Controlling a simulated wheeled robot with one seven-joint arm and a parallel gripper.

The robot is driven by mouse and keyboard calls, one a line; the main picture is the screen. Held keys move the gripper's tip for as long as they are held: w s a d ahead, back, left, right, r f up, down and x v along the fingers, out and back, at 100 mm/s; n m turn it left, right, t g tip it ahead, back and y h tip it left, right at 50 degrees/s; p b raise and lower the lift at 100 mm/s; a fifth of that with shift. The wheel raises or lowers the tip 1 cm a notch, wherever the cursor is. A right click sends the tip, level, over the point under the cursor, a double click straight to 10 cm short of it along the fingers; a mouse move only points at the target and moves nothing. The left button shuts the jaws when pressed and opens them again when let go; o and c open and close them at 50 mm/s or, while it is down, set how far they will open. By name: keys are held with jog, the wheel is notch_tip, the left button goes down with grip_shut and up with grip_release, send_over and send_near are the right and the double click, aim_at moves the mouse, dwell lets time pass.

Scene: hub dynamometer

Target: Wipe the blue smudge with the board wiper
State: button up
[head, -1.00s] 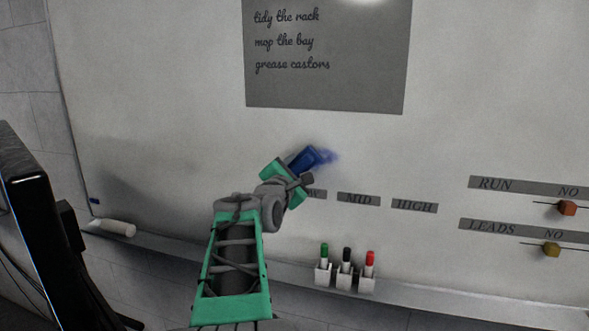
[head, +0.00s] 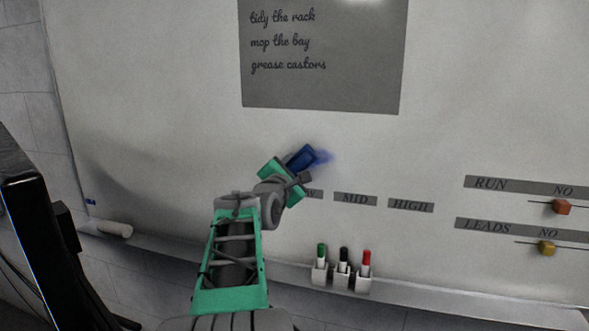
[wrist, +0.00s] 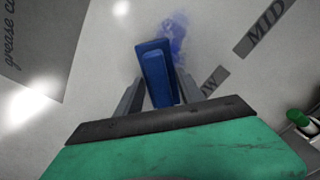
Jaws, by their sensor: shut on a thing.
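The board wiper (head: 301,158) is a dark blue block at the whiteboard, right by the blue smudge. My gripper (head: 290,174) is shut on it, and in the wrist view the wiper (wrist: 156,72) sits between the two grey fingers (wrist: 160,98). The blue smudge (head: 323,158) is a faint blue patch whose visible part lies to the wiper's right. In the wrist view the smudge (wrist: 180,40) shows beyond and right of the wiper. The wiper hides part of the board behind it. I cannot tell whether it touches the board.
A grey note panel (head: 322,90) is above. Label strips MID (head: 355,198) and HIGH (head: 410,205) lie right of the gripper. A holder (head: 341,280) with three markers is below, on the ledge. A white roll (head: 110,228) and dark monitor (head: 30,220) are left.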

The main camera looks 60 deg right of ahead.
jog(key=shift+d, duration=0.45)
jog(key=shift+s+d+b, duration=0.3)
jog(key=shift+s+b, duration=0.3)
jog(key=shift+s, duration=1.1)
jog(key=shift+s+d+b, duration=0.25)
jog(key=shift+s+b, duration=0.35)
jog(key=shift+s, duration=1.15)
jog(key=shift+s+d+b, duration=0.3)
jog(key=shift+s+b, duration=0.3)
jog(key=shift+s, duration=1.1)
jog(key=shift+f+b, duration=0.1)
jog(key=shift+b, duration=0.2)
